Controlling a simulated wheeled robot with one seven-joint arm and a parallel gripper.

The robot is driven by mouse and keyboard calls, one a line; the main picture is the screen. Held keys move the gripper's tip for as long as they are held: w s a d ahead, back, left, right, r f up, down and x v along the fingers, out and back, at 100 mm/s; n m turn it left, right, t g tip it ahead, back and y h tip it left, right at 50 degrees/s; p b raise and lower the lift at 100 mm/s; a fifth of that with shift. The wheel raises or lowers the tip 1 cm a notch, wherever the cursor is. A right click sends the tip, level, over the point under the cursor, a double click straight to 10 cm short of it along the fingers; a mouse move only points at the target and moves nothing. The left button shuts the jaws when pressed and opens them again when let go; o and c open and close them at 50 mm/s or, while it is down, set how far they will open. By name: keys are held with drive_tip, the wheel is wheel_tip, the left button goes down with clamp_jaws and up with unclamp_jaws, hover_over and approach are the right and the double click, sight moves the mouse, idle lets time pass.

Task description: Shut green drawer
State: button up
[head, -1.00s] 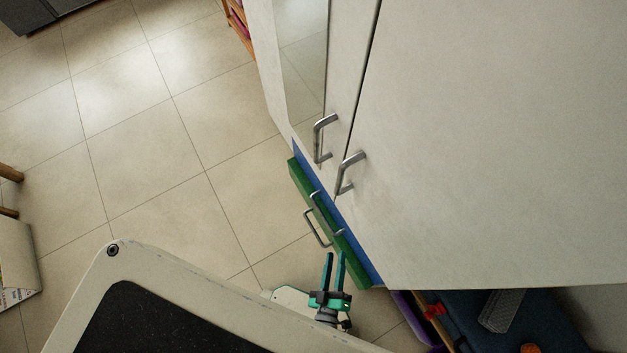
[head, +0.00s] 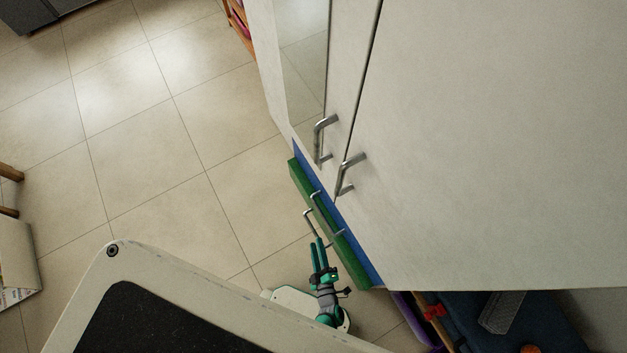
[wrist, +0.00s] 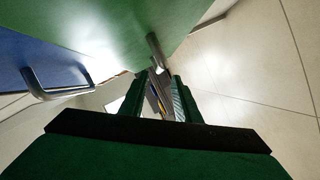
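The green drawer (head: 325,220) is low on the white cabinet and its front stands out past the blue drawer front (head: 308,168). Its metal handle (head: 309,224) faces the floor side. My gripper (head: 319,240) is at this handle, near its lower end in the head view. In the wrist view the green front (wrist: 120,25) fills the top, and the handle bar (wrist: 156,50) lies just beyond the fingertips (wrist: 160,82). The fingers are apart with a gap between them. Whether they touch the handle is unclear.
The blue drawer's handle (wrist: 45,88) shows at left in the wrist view. Two cabinet door handles (head: 349,172) stick out above. A purple bin (head: 410,318) and dark items are at lower right. The tiled floor (head: 150,130) to the left is clear.

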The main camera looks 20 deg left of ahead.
sight(313, 229)
drive_tip(key=x, duration=0.7)
drive_tip(key=shift+w+a+f, duration=0.1)
drive_tip(key=shift+w+a, duration=0.15)
drive_tip(key=shift+w, duration=0.1)
clamp_jaws()
